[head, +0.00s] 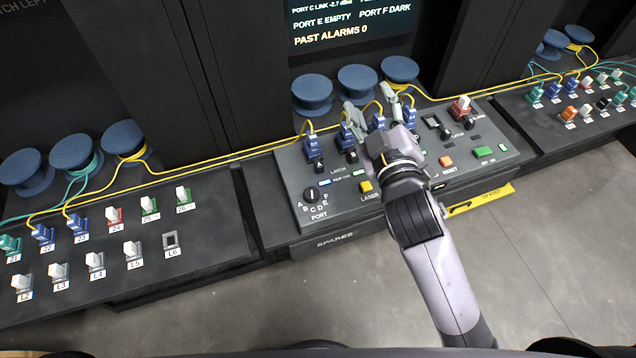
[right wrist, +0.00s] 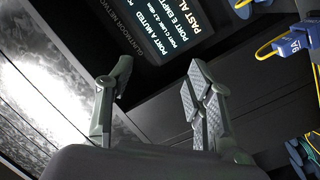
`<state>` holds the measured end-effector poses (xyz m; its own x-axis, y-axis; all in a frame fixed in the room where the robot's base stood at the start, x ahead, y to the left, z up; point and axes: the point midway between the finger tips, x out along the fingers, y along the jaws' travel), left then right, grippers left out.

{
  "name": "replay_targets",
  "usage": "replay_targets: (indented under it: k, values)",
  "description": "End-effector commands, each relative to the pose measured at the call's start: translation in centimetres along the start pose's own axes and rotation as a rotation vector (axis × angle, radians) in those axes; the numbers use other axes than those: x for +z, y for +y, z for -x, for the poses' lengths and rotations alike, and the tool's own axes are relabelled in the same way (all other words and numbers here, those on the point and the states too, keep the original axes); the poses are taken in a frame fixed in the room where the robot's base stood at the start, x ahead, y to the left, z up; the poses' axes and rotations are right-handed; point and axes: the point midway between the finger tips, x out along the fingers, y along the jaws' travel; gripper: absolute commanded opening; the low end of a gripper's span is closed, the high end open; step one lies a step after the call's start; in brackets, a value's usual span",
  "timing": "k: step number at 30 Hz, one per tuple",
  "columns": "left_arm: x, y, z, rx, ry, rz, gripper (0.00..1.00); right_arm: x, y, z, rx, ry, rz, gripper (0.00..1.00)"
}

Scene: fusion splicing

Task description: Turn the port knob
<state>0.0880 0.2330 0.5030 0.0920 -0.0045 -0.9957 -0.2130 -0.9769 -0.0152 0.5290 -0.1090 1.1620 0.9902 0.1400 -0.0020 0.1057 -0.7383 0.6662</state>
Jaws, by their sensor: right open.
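The port knob (head: 311,195) is a black round knob with a ring of letters, at the left front of the middle console (head: 283,173) in the head view. Its white mark is too small to read surely. My right gripper (head: 369,100) is over the back of the console, up and to the right of the knob and apart from it. Its fingers are spread in the right wrist view (right wrist: 155,90), with nothing between them. The knob does not show in the right wrist view. My left gripper is in neither view.
Blue plugs such as this one (head: 314,148) with yellow cables stand behind the knob. A yellow button (head: 366,187) is to its right. The screen (head: 350,22) is above the console. Side panels with several plugs flank it.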

Motion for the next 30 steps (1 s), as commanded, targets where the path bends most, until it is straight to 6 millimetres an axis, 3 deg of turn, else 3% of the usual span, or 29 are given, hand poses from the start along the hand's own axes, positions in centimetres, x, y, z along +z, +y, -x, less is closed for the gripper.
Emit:
replay_targets:
  k: [1, 5, 6, 9, 12, 15, 17, 20, 24, 25, 28, 30]
  values:
    - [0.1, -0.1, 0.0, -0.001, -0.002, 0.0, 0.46, -4.1, 1.0, -1.1, 0.051, 0.136, 0.084, 0.49]
    - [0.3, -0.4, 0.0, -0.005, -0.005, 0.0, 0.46, -14.8, 1.8, -1.1, 0.188, 0.508, 0.335, 0.49]
    - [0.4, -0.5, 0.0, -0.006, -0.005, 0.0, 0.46, -18.0, 1.5, -0.5, 0.229, 0.625, 0.419, 0.49]
    - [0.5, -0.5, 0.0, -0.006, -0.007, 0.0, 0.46, -24.8, -0.4, 2.3, 0.327, 0.92, 0.637, 0.49]
    - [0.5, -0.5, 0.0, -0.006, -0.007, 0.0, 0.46, -29.5, -3.8, 5.9, 0.412, 1.215, 0.866, 0.49]
    - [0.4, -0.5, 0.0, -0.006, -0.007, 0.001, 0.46, -31.4, -8.2, 9.4, 0.476, 1.51, 1.106, 0.49]
    - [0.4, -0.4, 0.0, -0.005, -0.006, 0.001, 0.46, -31.3, -11.1, 11.2, 0.501, 1.687, 1.255, 0.49]
    - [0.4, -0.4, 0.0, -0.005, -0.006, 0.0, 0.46, -29.0, -15.4, 13.0, 0.508, 1.98, 1.507, 0.49]
    - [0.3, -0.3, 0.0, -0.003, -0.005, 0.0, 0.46, -22.4, -19.1, 12.6, 0.41, 2.381, 1.868, 0.49]
    - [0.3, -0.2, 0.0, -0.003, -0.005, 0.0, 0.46, -20.6, -19.3, 12.0, -0.362, -2.434, -1.922, 0.49]
    - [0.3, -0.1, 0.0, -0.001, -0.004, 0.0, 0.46, -15.1, -18.4, 9.4, -0.129, -2.18, -1.753, 0.49]
    - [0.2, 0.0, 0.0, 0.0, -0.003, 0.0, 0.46, -11.9, -16.5, 7.4, 0.019, -2.031, -1.65, 0.49]
